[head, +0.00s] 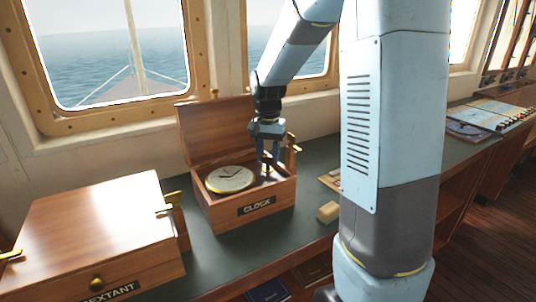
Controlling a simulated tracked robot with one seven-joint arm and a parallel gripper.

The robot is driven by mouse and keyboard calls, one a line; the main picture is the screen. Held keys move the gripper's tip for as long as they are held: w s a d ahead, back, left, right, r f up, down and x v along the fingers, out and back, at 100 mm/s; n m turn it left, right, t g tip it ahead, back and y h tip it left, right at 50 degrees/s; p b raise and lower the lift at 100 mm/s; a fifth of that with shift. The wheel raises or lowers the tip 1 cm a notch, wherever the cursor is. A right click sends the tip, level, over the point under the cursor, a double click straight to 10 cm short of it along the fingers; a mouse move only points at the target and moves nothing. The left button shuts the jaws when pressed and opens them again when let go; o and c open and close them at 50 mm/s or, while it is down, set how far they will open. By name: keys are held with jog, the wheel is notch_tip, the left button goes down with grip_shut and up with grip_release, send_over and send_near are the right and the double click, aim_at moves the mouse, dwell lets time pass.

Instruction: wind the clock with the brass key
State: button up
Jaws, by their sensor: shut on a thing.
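The clock (229,179) has a pale round face in a brass rim and lies face up in an open wooden box (220,215) labelled CLOCK. The box lid (212,132) is raised at the back. My gripper (268,166) points down into the right part of the box, to the right of the clock and apart from its face. It is shut on a small brass-coloured thing at its tips, which I take to be the brass key (267,172). The fingers hide most of it, so I cannot tell whether it is clear of the box floor.
A closed wooden box (100,225) labelled SEXTANT stands at the left, with brass fittings. Charts (490,113) lie at the far right. Windows stand behind.

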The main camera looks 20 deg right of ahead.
jog(key=n, duration=1.3)
jog(key=shift+n, duration=0.4)
jog(key=n, duration=1.3)
jog(key=shift+d+r+n, duration=0.1)
jog(key=shift+n, duration=0.2)
jog(key=o, duration=1.1)
jog(key=shift+c, duration=0.2)
notch_tip(320, 180, up, 14)
jog(key=shift+f, duration=0.2)
